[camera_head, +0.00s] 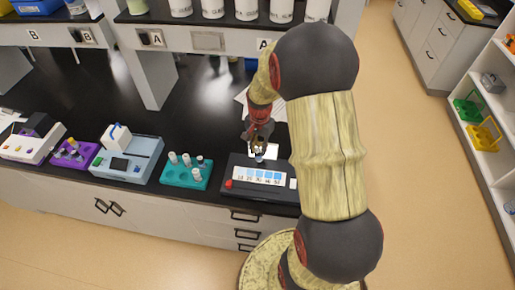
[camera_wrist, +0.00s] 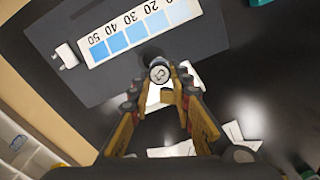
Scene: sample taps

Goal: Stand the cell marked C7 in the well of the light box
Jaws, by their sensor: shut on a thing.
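My gripper (camera_head: 259,143) is over the back part of a dark box (camera_head: 231,170) with a blue colour scale and a bright white panel, which appears to be the light box. In the wrist view my gripper (camera_wrist: 163,88) is shut on a small cell (camera_wrist: 159,73) with a round pale top. A dark mark on the top looks like a C; the rest is not legible. The same cell (camera_head: 260,156) shows just below the fingers in the head view.
A teal rack (camera_head: 178,181) with several white-capped vials stands left of the box. Further left are a blue-grey instrument (camera_head: 146,163), a purple rack (camera_head: 66,160) and a white device (camera_head: 20,149). White papers (camera_wrist: 236,134) lie behind the box. A shelf overhangs the back of the bench.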

